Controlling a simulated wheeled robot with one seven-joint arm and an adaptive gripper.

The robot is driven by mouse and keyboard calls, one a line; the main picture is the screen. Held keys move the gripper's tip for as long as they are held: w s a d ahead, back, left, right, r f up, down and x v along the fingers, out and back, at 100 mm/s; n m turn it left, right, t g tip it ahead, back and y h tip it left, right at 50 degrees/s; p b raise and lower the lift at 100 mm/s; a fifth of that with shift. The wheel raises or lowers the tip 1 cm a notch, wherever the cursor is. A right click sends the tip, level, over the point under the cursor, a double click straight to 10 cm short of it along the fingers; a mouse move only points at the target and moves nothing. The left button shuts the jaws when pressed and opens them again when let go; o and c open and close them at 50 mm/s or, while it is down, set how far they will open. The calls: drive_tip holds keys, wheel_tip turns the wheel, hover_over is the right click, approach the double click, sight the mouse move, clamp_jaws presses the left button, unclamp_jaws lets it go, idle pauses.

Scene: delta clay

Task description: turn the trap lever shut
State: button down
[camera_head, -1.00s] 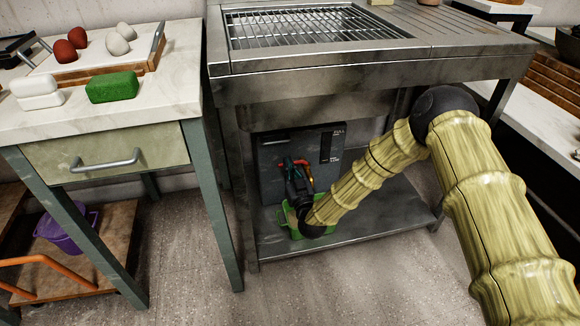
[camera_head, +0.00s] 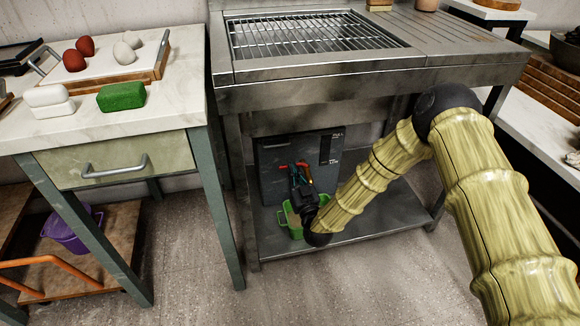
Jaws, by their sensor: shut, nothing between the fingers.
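The grease trap (camera_head: 272,188) is a dark grey box with a gauge strip on the upper right of its front. It stands on the low shelf under the steel sink unit. A small red lever (camera_head: 283,168) shows at the front of the trap, partly hidden by my gripper. My gripper (camera_head: 300,174) is shut and empty, right at the lever. It is small in the picture, and I cannot tell whether it touches the lever. A green bucket (camera_head: 284,220) stands below my gripper, partly covered by it.
The steel sink unit (camera_head: 300,93) with a wire rack hangs over the trap, and its legs frame the shelf (camera_head: 375,217). A table with a drawer (camera_head: 110,160) stands at the left, with a purple bucket (camera_head: 70,232) beneath it. The floor in front is clear.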

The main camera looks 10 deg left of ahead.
drive_tip(key=s+d+f+m+g+h+p, duration=0.15)
drive_tip(key=s+d+f+g, duration=0.35)
drive_tip(key=s+d+f, duration=0.55)
drive_tip(key=s+d+f+g+h+p, duration=0.1)
drive_tip(key=s+d+f+g+h, duration=0.25)
drive_tip(key=s+d+f, duration=0.7)
drive_tip(key=s+d+r+m+g+h, duration=0.1)
drive_tip(key=s+d+g, duration=0.25)
drive_tip(key=s, duration=0.55)
drive_tip(key=s+d+m+g+h, duration=0.2)
drive_tip(key=s+d, duration=0.3)
drive_tip(key=s, duration=0.5)
drive_tip(key=s+d+r+m+g+h, duration=0.1)
drive_tip(key=s+d+g, duration=0.25)
drive_tip(key=s, duration=0.55)
wheel_tip(320, 180, up, 33)
drive_tip(key=s+p, duration=0.1)
drive_tip(key=p, duration=3.1)
drive_tip(key=shift+d, duration=0.3)
